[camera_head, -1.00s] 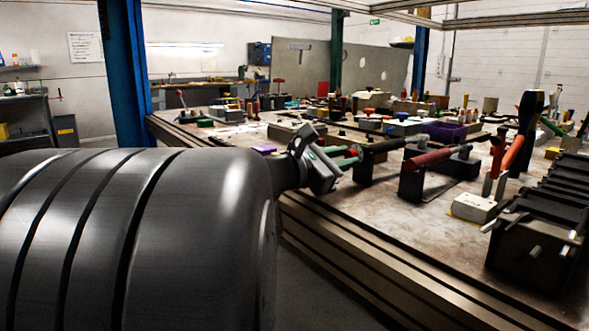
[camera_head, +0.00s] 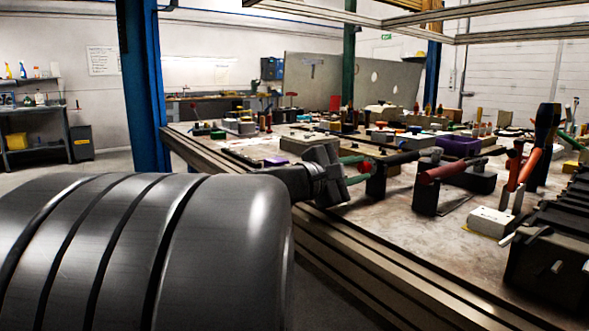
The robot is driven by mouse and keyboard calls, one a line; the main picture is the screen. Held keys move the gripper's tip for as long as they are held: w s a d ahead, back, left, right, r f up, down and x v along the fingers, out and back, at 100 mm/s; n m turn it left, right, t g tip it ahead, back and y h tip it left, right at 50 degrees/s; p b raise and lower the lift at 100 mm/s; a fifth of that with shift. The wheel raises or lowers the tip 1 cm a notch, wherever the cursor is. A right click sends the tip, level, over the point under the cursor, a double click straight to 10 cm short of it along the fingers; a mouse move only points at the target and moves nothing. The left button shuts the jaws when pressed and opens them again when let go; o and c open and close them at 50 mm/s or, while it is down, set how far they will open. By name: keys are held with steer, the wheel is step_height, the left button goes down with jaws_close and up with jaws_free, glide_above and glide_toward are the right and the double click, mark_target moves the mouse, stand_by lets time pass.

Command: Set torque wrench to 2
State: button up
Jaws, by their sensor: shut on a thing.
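The torque wrench (camera_head: 402,158) looks like the long black tool lying level on a black stand (camera_head: 376,183). Its near end shows green and red parts beside my gripper. My gripper (camera_head: 346,177) is at the left edge of the bench, at that end, and is shut on it. The jaws and my arm hide most of the contact. Any scale or setting on the wrench is too small to read. A red-handled tool (camera_head: 450,168) rests on another black stand (camera_head: 426,197) just to the right, apart from my gripper.
The bench (camera_head: 390,238) is crowded with tools. A purple bin (camera_head: 458,146) is behind the stands. A pale block (camera_head: 490,221) holding upright red-handled tools and a black rack (camera_head: 550,258) are at the right. The bench's front strip is clear.

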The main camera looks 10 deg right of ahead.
stand_by(0.3)
steer(key=o, duration=0.9)
steer(key=shift+o, duration=0.2)
steer(key=p+v, duration=0.4)
steer(key=v, duration=0.9)
steer(key=shift+a, duration=0.35)
steer(key=shift+s, duration=0.1)
steer(key=shift+b+x, duration=1.95)
steer(key=shift+x, duration=4.75)
